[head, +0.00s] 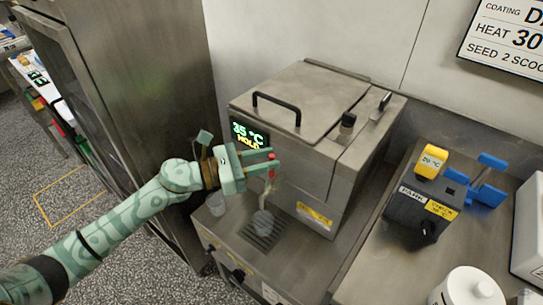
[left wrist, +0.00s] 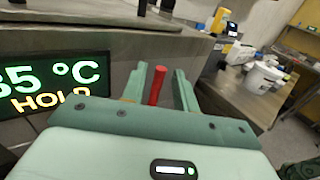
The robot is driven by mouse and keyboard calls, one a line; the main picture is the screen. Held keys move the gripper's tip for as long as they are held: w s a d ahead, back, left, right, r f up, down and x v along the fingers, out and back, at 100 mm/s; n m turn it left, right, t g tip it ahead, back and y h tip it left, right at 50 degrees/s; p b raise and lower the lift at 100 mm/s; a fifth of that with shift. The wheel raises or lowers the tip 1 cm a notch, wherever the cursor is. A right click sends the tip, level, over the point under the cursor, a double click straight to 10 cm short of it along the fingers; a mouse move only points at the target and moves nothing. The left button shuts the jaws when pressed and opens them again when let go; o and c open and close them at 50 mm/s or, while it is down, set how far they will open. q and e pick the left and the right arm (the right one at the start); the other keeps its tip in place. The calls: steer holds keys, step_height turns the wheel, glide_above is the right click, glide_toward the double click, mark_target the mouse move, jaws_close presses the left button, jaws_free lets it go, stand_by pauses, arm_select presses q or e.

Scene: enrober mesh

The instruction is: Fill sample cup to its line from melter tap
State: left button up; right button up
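The melter (head: 300,125) is a steel box with a lid and a display reading 35 °C HOLD. Its tap has a red handle (head: 271,172), also seen upright in the left wrist view (left wrist: 157,84). My left gripper (head: 268,160) is at the tap, its fingers apart on either side of the red handle, with gaps visible in the left wrist view (left wrist: 158,88). A clear cup (head: 262,223) stands on the drip grate below the tap. Its line and fill level are too small to tell. Another clear cup (head: 216,204) stands to the left. My right gripper is not in view.
Right of the melter, the counter holds a dark labelled box (head: 420,205), a yellow gauge reading 20 °C (head: 431,160), a blue item (head: 487,183) and a white tub (head: 468,290). A tall steel cabinet (head: 150,80) stands left. The counter's front edge is close below the cups.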

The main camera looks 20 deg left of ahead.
arm_select(q)
steer(key=shift+x, duration=0.95)
jaws_close()
steer(key=shift+s+d+r+p, duration=0.1)
steer(key=shift+d+r+p, duration=0.1)
steer(key=shift+p, duration=0.25)
steer(key=d+m+y+p, duration=0.1)
steer(key=p, duration=0.2)
steer(key=s+d+m+g+y+p, duration=0.1)
steer(key=d+m+p, duration=0.1)
steer(key=shift+d+f+p, duration=0.1)
steer(key=shift+f+p, duration=0.1)
steer(key=shift+p, duration=0.2)
steer(key=shift+d+f+m+y, duration=0.15)
steer(key=shift+f+m+y, duration=0.15)
steer(key=shift+f, duration=0.05)
steer(key=shift+s+f, duration=0.1)
jaws_free()
